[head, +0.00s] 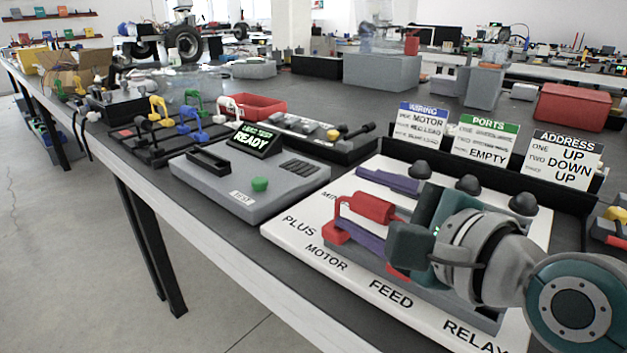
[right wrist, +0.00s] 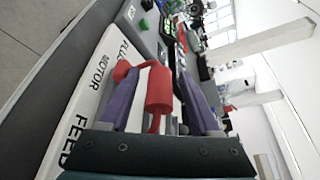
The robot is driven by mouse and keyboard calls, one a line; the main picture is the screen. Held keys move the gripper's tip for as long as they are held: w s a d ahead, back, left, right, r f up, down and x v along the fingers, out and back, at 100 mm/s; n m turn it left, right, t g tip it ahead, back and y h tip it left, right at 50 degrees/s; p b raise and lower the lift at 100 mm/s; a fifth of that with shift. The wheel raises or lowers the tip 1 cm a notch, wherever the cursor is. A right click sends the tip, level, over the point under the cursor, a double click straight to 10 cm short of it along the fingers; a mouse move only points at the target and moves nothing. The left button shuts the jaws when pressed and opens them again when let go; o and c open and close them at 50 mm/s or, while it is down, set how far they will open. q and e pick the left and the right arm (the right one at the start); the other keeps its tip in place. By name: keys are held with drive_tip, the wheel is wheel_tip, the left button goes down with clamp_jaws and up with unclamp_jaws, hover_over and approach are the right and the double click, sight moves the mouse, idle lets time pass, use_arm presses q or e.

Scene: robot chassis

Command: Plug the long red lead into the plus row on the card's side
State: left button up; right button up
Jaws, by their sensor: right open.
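A red lead lies over the white wiring board (head: 285,228). My left gripper is out of view.
The cards WIRING (head: 420,122), PORTS (head: 483,140) and ADDRESS (head: 563,160) stand behind the board, near dark knobs (head: 467,184). Left are a grey test box (head: 245,190) reading READY and a rack of coloured leads (head: 160,130). A red box (head: 572,107) stands at the back right.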

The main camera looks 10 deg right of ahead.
drive_tip(key=shift+s, duration=0.1)
drive_tip(key=shift+s+d, duration=0.15)
drive_tip(key=shift+s, duration=0.2)
drive_tip(key=p+v, duration=0.2)
drive_tip(key=v, duration=0.6)
drive_tip(key=shift+s+r, duration=0.1)
drive_tip(key=shift+r, duration=0.05)
drive_tip(key=shift+s+d+r, duration=0.1)
drive_tip(key=shift+s+d, duration=0.1)
drive_tip(key=shift+s, duration=0.15)
